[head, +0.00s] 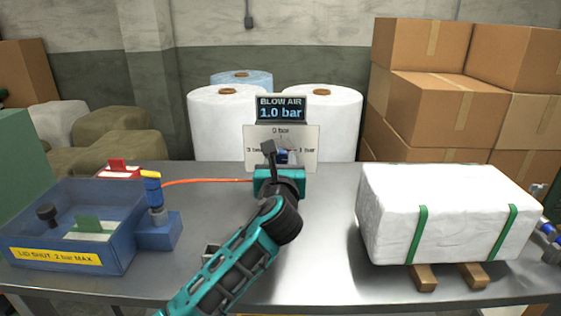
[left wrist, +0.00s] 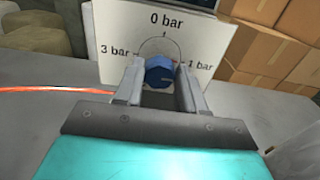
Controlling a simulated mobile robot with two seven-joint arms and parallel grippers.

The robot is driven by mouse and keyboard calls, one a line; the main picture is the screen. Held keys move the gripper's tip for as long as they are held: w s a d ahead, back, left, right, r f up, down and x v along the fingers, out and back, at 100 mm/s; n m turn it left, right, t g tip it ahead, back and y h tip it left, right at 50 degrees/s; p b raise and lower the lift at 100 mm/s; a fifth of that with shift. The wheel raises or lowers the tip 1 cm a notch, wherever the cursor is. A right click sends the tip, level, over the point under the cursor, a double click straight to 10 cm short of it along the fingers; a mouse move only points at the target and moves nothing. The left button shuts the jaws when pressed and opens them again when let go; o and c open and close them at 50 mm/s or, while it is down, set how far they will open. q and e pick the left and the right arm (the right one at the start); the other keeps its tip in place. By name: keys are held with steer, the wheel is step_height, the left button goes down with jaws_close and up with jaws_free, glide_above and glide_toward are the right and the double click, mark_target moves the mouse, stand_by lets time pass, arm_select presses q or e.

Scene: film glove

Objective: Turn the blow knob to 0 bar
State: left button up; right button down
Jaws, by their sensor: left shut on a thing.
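The blow knob (left wrist: 159,70) is small and blue, on an upright white dial plate (head: 308,150) marked 0 bar at the top, 3 bar at left and 1 bar at right. The display (head: 281,108) above it reads BLOW AIR 1.0 bar. My left gripper (head: 280,159) reaches forward to the plate. In the left wrist view its two fingers stand on either side of the knob, shut on it. The fingers hide part of the knob's sides, and its exact pointing is hard to read.
A blue bin (head: 70,217) labelled "LID SHUT: 2 bar MAX" stands at left, with an orange hose (head: 210,181) running to the dial area. A white wrapped bale (head: 445,205) with green straps lies at right on wooden blocks (head: 423,278). Rolls and boxes stand behind the table.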

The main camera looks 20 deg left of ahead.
arm_select(q)
steer(key=c, duration=0.4)
steer(key=shift+n, duration=0.3)
steer(key=n+p, duration=0.1)
steer(key=n, duration=0.1)
steer(key=shift+n+p, duration=0.35)
steer(key=shift+n, duration=0.05)
steer(key=n, duration=0.3)
steer(key=shift+a+f+n, duration=0.1)
steer(key=shift+n, duration=0.3)
steer(key=n, duration=0.5)
steer(key=shift+f, duration=0.1)
steer(key=n+b, duration=0.1)
steer(key=n, duration=0.4)
steer(key=shift+n, duration=0.5)
steer(key=o, duration=1.1)
steer(key=shift+a, duration=0.1)
steer(key=shift+c, duration=0.2)
